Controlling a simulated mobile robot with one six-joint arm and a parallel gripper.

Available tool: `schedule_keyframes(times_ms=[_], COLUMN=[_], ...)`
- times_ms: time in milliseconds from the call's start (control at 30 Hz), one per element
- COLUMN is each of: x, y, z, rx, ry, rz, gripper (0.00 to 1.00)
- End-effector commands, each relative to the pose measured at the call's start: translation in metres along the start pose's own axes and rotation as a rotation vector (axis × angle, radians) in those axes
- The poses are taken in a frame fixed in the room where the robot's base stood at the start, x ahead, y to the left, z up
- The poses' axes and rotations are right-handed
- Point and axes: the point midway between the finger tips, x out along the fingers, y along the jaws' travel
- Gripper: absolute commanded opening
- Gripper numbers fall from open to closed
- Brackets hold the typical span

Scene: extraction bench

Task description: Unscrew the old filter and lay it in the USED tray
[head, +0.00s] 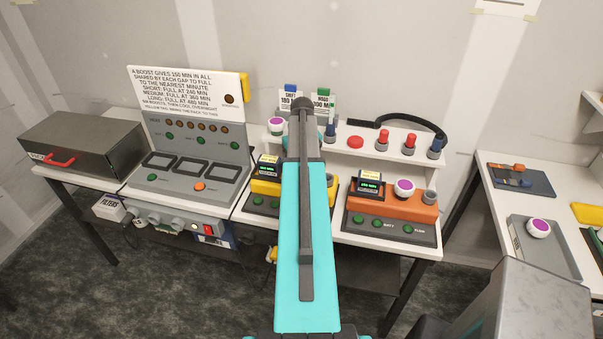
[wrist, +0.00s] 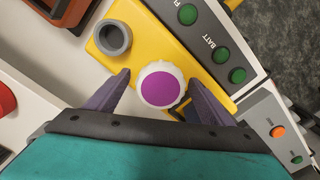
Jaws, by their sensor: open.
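In the wrist view, a round white filter with a purple top (wrist: 162,90) sits on the yellow unit (wrist: 118,67). My gripper (wrist: 159,78) is open, with one dark finger on each side of the filter in the picture. A gap shows on the left; I cannot tell whether the fingers are level with the filter. In the head view, my arm covers this filter and part of the yellow unit (head: 262,187). A grey tray (head: 551,259) on the right table holds another white, purple-topped filter (head: 538,228); its label is not readable.
An orange unit (head: 372,207) with its own purple-topped filter (head: 404,188) stands right of my arm. Another purple-topped filter (head: 276,125) is on the raised shelf (head: 345,150). A grey control panel (head: 190,178) stands left. A grey socket (wrist: 114,38) is beside the gripped-side filter.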

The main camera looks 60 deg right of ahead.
Motion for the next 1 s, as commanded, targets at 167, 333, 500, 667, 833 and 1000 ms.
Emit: schedule_keyframes(times_ms=[167, 333, 500, 667, 833, 1000], x=[0.0, 0.0, 0.0, 0.0, 0.0, 0.0], y=[0.0, 0.0, -0.0001, -0.0001, -0.0001, -0.0001], z=[0.0, 0.0, 0.0, 0.0, -0.0001, -0.0001], rx=[0.119, 0.232, 0.347, 0.453, 0.568, 0.681], ry=[0.0, 0.0, 0.0, 0.0, 0.0, 0.0], rz=[0.0, 0.0, 0.0, 0.0, 0.0, 0.0], gripper=[0.75, 0.75, 0.75, 0.75, 0.75, 0.75])
